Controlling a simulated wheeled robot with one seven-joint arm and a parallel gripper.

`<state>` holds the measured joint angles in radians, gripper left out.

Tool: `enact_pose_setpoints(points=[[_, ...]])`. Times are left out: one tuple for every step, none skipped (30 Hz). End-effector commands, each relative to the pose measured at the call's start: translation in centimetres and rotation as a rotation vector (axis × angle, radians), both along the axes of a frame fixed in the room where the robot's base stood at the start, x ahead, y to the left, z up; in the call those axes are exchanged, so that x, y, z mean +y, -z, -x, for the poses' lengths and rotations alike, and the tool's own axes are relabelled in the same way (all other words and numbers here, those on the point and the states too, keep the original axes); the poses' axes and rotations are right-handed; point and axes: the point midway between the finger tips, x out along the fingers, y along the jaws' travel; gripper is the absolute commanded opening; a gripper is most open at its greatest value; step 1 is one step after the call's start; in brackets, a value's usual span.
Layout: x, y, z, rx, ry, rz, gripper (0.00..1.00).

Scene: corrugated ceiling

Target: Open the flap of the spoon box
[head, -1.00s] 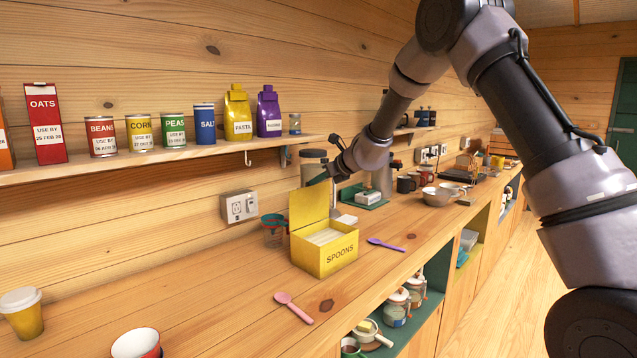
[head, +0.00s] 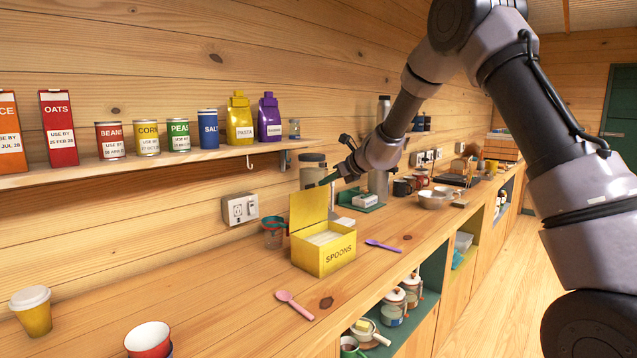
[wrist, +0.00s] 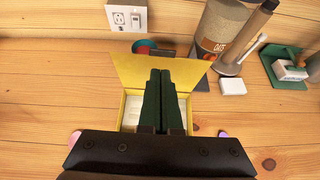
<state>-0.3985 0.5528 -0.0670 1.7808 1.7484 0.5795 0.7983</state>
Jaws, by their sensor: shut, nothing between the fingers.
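The yellow spoon box (head: 325,257), marked SPOONS, stands on the wooden counter. Its flap (head: 308,209) stands raised at the back, leaving the top open, and a pale inside shows. In the wrist view the flap (wrist: 128,72) leans up behind the box (wrist: 131,108). My gripper (head: 326,181) is above and to the right of the raised flap, its dark green fingers shut and empty. In the wrist view the shut fingers (wrist: 160,76) cover the middle of the box and flap. I cannot tell if they touch the flap.
A pink spoon (head: 294,305) and a purple spoon (head: 383,246) lie on the counter beside the box. A red and teal cup (head: 273,233) stands behind it at left. A canister (head: 313,170) is behind the gripper.

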Motion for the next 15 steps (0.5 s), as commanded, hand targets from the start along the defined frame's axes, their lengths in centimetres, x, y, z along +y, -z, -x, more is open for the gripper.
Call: enact_pose_setpoints(points=[[-0.3,-0.9,0.3,-0.006,0.000,-0.003,0.00],[-0.5,-1.1,0.5,-0.006,-0.001,-0.002,0.00],[-0.8,-1.5,0.8,-0.006,-0.001,-0.002,0.00],[-1.0,-1.8,1.0,-0.006,-0.001,-0.002,0.00],[-1.3,-2.1,1.2,-0.005,0.000,-0.002,0.00],[-1.7,-2.6,1.5,-0.006,-0.001,-0.003,0.00],[-2.0,-2.9,1.7,-0.007,0.000,-0.002,0.00],[-2.3,-3.2,2.0,-0.006,0.000,-0.002,0.00],[-2.7,-3.7,2.3,-0.007,0.000,-0.002,0.00],[-3.0,-4.1,2.6,-0.007,0.000,-0.002,0.00],[-3.2,-4.4,2.8,-0.007,0.000,-0.002,0.00],[-3.6,-4.9,3.2,-0.006,-0.001,-0.002,0.00],[-3.9,-5.2,3.4,-0.005,0.000,-0.002,0.00],[-4.1,-5.5,3.6,-0.006,0.000,-0.003,0.00],[-4.4,-5.8,3.8,-0.006,-0.001,-0.001,0.00]])
